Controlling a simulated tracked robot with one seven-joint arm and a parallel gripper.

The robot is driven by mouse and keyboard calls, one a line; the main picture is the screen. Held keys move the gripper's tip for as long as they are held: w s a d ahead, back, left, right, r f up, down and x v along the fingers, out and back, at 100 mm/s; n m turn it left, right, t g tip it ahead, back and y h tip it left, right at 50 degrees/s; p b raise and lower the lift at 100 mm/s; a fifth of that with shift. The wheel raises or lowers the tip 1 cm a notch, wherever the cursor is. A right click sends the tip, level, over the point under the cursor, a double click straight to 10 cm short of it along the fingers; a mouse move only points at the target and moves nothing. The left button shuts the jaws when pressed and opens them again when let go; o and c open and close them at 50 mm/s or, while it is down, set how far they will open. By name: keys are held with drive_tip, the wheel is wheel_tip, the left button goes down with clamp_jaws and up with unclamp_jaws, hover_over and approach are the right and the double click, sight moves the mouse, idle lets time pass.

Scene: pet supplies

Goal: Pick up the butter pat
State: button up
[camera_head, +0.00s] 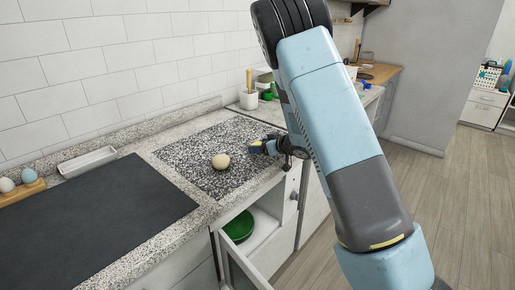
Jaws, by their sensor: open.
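A small round, pale tan object (221,161) sits on the dark speckled panel of the counter. It is the only thing on that panel, but I cannot tell from its looks whether it is the butter pat. No other thing in view looks clearly like a butter pat. My gripper (256,147) is just to the right of the round object and apart from it, low over the panel near the counter's front edge. It is open and holds nothing that I can see. My arm hides part of the counter behind it.
A black flat panel (80,225) covers the left counter. A white tray (87,162) lies by the tiled wall. Egg-like items (28,176) stand far left. A white utensil cup (248,99) stands behind. Below, an open cupboard holds a green bowl (239,227).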

drive_tip(key=shift+w+a+f, duration=0.1)
drive_tip(key=shift+w+a, duration=0.05)
drive_tip(key=shift+a, duration=0.05)
drive_tip(key=c, duration=1.1)
